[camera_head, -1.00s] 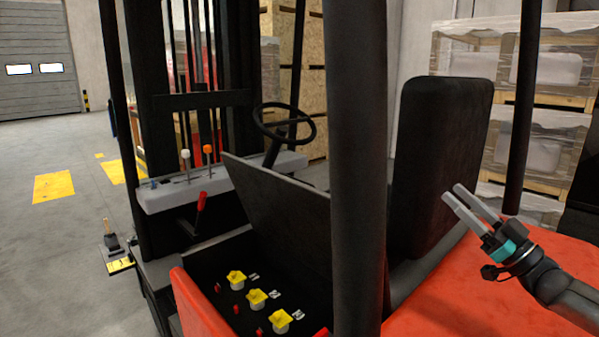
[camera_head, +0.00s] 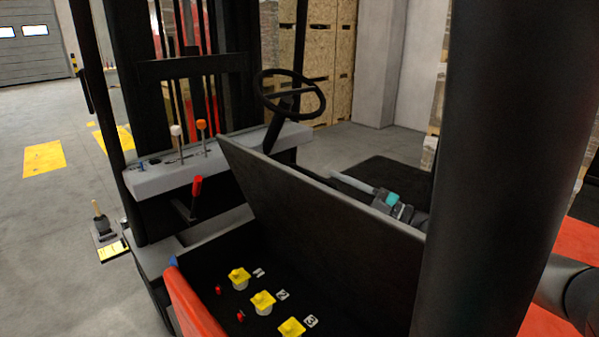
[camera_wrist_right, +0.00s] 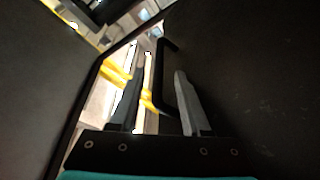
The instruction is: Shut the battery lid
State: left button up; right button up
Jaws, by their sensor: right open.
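The battery lid (camera_head: 320,225) is a dark flat panel. It stands raised and tilted over the open battery compartment (camera_head: 215,290), where several yellow caps (camera_head: 262,301) show. My right gripper (camera_head: 345,182) is open just behind the lid's upper edge, on the seat side; the lid hides part of it and its wrist. Dark surfaces lie close on both sides there, and I cannot tell whether a finger touches the lid. My left gripper is not in view.
A thick black pillar (camera_head: 480,170) stands at the right, in front of my right arm. A steering wheel (camera_head: 292,95), levers (camera_head: 202,140) and a red-handled lever (camera_head: 195,190) lie beyond the lid. A thin black bar (camera_wrist_right: 168,75) shows by the fingers in the wrist view.

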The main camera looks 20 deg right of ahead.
aim_at(310, 172)
jog(key=shift+p+x, duration=0.4)
jog(key=shift+x, duration=2.75)
jog(key=shift+c, duration=0.3)
grip_shut()
